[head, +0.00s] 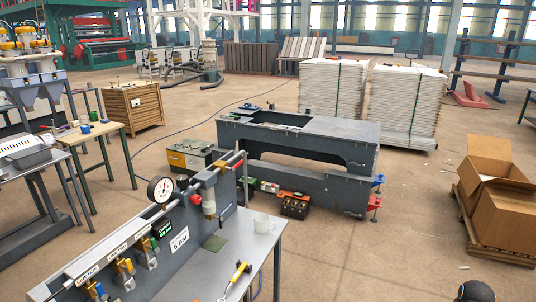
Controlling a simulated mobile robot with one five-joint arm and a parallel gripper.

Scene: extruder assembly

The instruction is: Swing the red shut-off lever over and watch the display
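A grey panel with a pipe along its top stands on the bench at lower left. A red-tipped lever (238,160) sticks up at the pipe's far right end, by a valve body. A red knob (195,199) sits lower on the same pipe, beside a clear bowl (209,207). A small black display (163,229) with green figures is on the panel, too small to read surely. A round white dial gauge (160,189) stands above it. A white label reading "5 bar" (180,242) is below right.
Several small yellow-and-blue-handled valves (125,267) line the panel's front. A large grey machine frame (300,135) stands behind. Open floor lies to the right, before cardboard boxes (498,185).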

